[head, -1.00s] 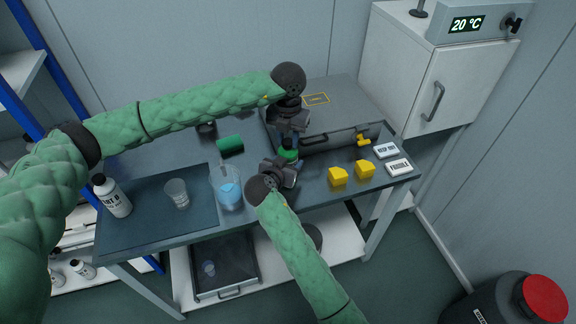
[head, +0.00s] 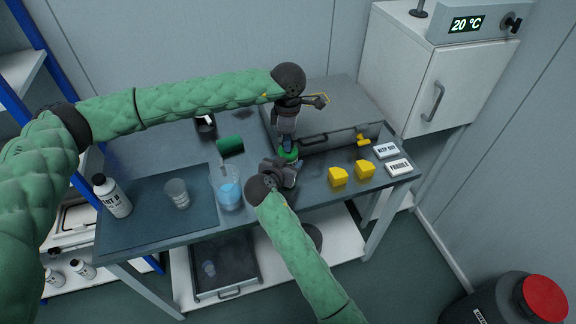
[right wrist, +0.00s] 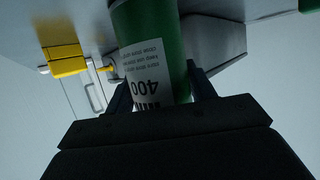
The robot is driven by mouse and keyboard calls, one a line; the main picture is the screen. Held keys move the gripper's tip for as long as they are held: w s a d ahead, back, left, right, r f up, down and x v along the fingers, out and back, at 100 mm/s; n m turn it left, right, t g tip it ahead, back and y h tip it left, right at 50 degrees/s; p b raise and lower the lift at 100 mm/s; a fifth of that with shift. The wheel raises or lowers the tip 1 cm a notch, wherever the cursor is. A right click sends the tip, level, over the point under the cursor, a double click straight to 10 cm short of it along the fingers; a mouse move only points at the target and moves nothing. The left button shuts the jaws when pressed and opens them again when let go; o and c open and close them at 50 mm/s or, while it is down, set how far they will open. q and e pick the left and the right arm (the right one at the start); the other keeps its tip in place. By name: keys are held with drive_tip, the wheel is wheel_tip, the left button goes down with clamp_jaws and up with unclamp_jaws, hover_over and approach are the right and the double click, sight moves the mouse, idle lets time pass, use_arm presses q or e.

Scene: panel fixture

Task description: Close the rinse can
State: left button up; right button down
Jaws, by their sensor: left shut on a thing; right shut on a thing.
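The rinse can is a green cylinder with a white label reading 400, seen upside down in the right wrist view (right wrist: 179,50). In the head view only its green top (head: 289,156) shows. My right gripper (head: 285,170) is shut on the can's body, which stands between its fingers in the right wrist view. My left gripper (head: 287,146) points down from above, directly over the can, with its fingers shut at the can's top. The lid is hidden by those fingers, so how it sits on the can cannot be told.
A grey case (head: 345,138) lies right behind the grippers. Yellow blocks (head: 338,177) and white signs (head: 398,167) lie right.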

use_arm(q)
drive_tip(key=o, duration=1.1)
drive_tip(key=shift+r, duration=2.3)
drive_tip(key=shift+f, duration=0.1)
drive_tip(key=shift+c, duration=0.5)
